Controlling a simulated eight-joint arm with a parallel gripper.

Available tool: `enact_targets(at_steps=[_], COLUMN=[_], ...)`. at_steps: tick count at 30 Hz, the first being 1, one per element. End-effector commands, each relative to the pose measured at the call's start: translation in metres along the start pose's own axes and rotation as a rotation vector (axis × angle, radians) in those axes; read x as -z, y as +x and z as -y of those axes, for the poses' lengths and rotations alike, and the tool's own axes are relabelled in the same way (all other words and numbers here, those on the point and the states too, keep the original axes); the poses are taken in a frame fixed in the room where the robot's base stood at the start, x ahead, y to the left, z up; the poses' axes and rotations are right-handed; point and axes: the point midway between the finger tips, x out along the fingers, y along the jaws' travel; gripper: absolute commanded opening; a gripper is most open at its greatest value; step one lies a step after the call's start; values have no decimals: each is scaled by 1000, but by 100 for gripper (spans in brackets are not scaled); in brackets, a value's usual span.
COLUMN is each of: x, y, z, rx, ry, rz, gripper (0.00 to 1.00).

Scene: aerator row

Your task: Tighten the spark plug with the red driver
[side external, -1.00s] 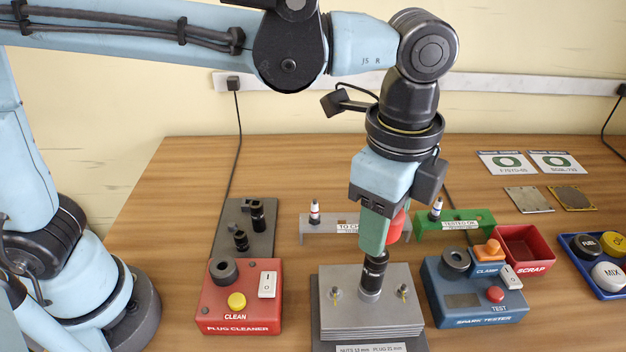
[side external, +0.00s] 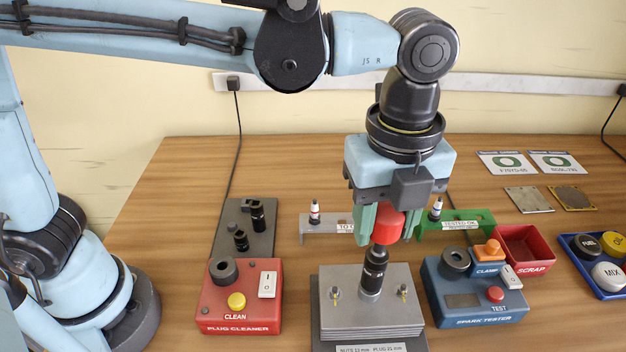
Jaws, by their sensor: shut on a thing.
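My gripper (side external: 390,232) points down over the grey metal block, its green fingers shut on the red driver (side external: 389,226). The driver's black socket (side external: 374,268) stands upright in the well of the grey block (side external: 335,325). The spark plug under the socket is hidden, so I cannot see how it sits.
The red plug cleaner (side external: 215,310) is left of the block, and the blue spark tester (side external: 450,300) is right of it. Behind are a grey rack (side external: 322,228) and a green rack (side external: 470,226), each with a plug. A red scrap bin (side external: 530,245) is further right.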

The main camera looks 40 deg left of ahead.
Motion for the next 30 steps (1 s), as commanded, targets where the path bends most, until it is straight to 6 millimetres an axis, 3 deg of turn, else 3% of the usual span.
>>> enact_targets(at_steps=[6,15,16,18,21,30], x=[0,0,0,0,0,0], y=[0,0,0,0,0,0], z=[0,0,0,0,0,0], rx=[0,0,0,0,0,0], ry=[223,254,254,254,253,236], rz=[0,0,0,0,0,0], gripper=[0,0,48,59,74,74])
